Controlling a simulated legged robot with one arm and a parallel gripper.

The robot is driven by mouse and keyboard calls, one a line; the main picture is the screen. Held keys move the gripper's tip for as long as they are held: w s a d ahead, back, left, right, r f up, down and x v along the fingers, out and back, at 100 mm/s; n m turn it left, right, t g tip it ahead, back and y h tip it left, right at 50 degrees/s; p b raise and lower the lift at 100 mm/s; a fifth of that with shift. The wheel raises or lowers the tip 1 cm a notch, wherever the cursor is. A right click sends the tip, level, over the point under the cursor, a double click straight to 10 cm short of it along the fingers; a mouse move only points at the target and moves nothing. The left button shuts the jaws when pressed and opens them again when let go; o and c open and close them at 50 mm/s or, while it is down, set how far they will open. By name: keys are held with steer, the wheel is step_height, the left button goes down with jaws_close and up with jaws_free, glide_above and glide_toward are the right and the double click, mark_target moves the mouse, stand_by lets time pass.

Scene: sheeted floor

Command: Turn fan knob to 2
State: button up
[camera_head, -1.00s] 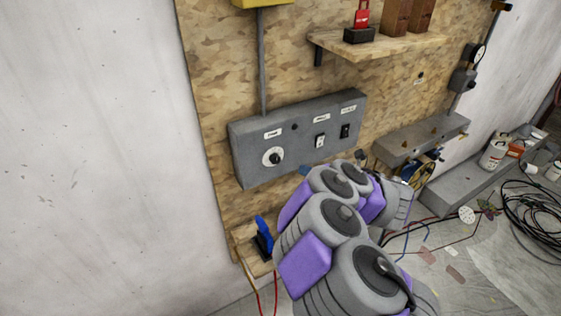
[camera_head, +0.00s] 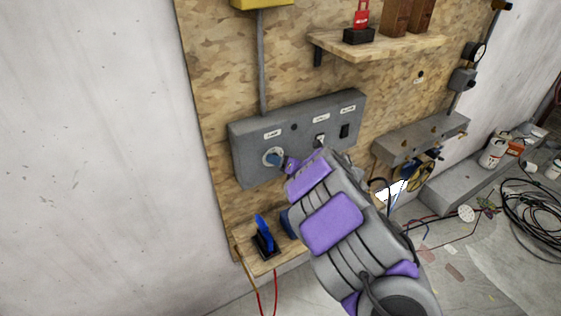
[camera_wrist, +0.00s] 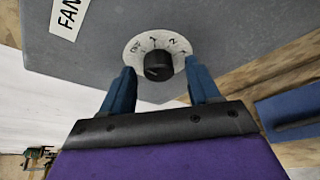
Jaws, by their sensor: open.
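The fan knob (camera_wrist: 158,66) is a black dial on a white round plate (camera_wrist: 178,42) with marks including "1" and "2", below a "FAN" label (camera_wrist: 68,14). In the head view the white dial plate (camera_head: 266,157) shows on the grey control box (camera_head: 245,172), and the knob is mostly hidden by my gripper. My gripper (camera_wrist: 160,85) is open, its two blue fingers on either side of the knob and a little short of it in the wrist view. Whether a finger touches the knob cannot be told. In the head view my gripper (camera_head: 277,160) is at the dial.
Two switches are right of the knob, one a black switch (camera_head: 345,131). A small wooden ledge (camera_head: 268,262) with a blue-handled item (camera_head: 264,232) is below. A shelf (camera_head: 375,45) is above right. Cables (camera_head: 535,215) lie on the floor.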

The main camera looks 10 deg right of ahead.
steer(key=shift+c, duration=0.2)
steer(key=c, duration=1)
steer(key=shift+f+m, duration=0.1)
steer(key=shift+m, duration=0.2)
steer(key=shift+d+f+m+t+y+b, duration=0.2)
steer(key=shift+m+t+y+b, duration=0.5)
steer(key=shift+m, duration=1.55)
steer(key=shift+a+f+m+t+y+b, duration=0.2)
steer(key=shift+m+t+y+b, duration=0.45)
steer(key=shift+m, duration=1.55)
steer(key=shift+d+f+m+t+y+b, duration=0.1)
steer(key=shift+f+m+t+y+b, duration=0.55)
steer(key=shift+m, duration=1.6)
steer(key=shift+r+b, duration=0.3)
steer(key=shift+r, duration=0.05)
